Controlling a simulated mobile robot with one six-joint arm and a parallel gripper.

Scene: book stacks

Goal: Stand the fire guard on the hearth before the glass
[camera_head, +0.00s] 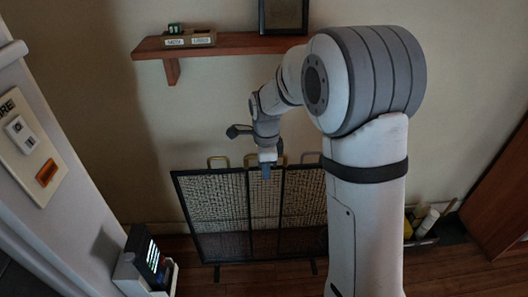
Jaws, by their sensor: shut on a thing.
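The fire guard (225,210) is a black-framed mesh screen with several panels and loop handles along its top. It is upright in front of the pale wall, its lower edge and feet at the wooden floor. My gripper (266,168) is at the middle of its top edge, pointing down, and is shut on the guard there. The fingertips are small in view, so the exact part gripped is hard to tell. My arm hides the guard's right end. I cannot make out the hearth or the glass in this view.
A wooden wall shelf (235,46) holds a small labelled box (189,39) and a dark frame (284,15). At left is a pale panel (30,150) with switches; a device with a lit screen (148,265) stands below. Rolls (427,222) and a brown wooden piece (500,195) are at right.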

